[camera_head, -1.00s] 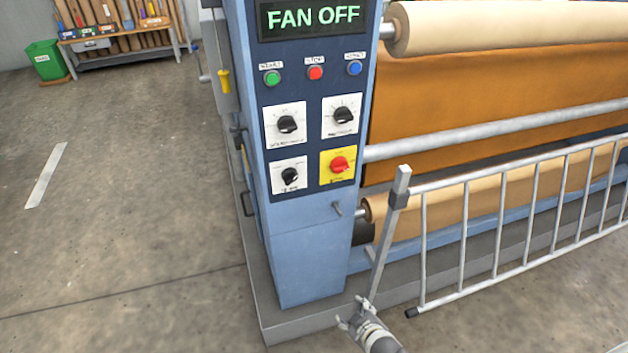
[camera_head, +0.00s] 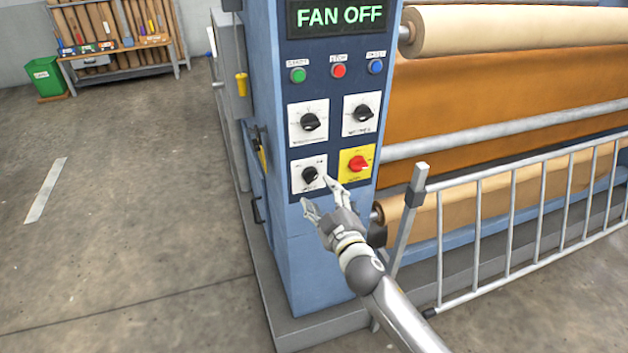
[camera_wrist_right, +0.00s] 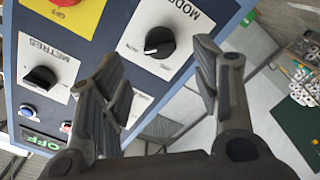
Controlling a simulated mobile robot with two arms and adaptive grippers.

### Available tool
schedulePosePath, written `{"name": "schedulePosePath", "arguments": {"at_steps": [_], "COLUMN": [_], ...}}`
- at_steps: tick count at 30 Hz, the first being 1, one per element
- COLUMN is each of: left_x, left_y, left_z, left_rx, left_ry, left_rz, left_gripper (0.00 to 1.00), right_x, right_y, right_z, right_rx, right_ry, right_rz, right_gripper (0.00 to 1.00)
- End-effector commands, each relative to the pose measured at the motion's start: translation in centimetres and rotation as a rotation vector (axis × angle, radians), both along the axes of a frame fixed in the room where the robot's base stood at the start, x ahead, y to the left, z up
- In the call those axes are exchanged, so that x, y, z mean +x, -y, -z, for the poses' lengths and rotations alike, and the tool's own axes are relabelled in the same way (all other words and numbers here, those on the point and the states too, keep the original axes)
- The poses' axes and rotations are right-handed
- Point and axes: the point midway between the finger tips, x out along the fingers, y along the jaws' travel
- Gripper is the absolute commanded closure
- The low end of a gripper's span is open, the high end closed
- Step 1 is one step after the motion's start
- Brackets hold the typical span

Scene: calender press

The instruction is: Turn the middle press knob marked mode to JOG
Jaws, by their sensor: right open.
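The mode knob (camera_head: 310,174) is black on a white plate, lower left of the knobs in the head view. In the right wrist view its plate reads MODE, and the knob (camera_wrist_right: 160,43) has a white mark toward small lettering on the picture's left that I cannot read clearly. My right gripper (camera_head: 318,195) is open in front of the panel, just below the knob in the head view. In the right wrist view the knob shows between the spread fingertips (camera_wrist_right: 158,52), with no finger visibly touching it. My left gripper is not in view.
A red knob (camera_head: 358,164) on a yellow plate is right of the mode knob. Two black knobs (camera_head: 310,122) (camera_head: 363,114), three push buttons (camera_head: 339,71) and a FAN OFF display (camera_head: 340,17) are above. A metal railing (camera_head: 530,222) stands at right.

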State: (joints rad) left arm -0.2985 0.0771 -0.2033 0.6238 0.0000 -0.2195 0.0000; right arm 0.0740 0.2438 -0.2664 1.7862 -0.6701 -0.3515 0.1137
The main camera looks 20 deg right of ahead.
Motion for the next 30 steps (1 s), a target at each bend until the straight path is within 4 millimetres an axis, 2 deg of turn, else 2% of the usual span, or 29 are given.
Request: {"name": "schedulePosePath", "arguments": {"at_steps": [6,12,25,26,30], "left_x": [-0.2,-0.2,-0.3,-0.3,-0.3], "left_y": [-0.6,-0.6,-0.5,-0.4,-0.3], "left_z": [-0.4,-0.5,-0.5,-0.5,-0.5], "left_rx": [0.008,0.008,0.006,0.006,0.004], "left_ry": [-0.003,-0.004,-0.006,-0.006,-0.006], "left_rz": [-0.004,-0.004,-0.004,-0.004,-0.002], "left_gripper": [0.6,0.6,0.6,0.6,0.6], "right_x": [3.6,5.5,6.3,6.3,6.3], "right_y": [-0.1,-0.2,-0.2,-0.2,-0.2], "right_z": [-0.1,0.0,0.0,0.0,0.0], "right_rx": [0.0,0.002,0.001,0.001,0.001], "right_ry": [0.001,0.001,-0.001,-0.001,-0.001], "right_rz": [0.001,-0.001,-0.001,-0.001,-0.001], "right_gripper": [0.43,0.43,0.43,0.44,0.62]}}
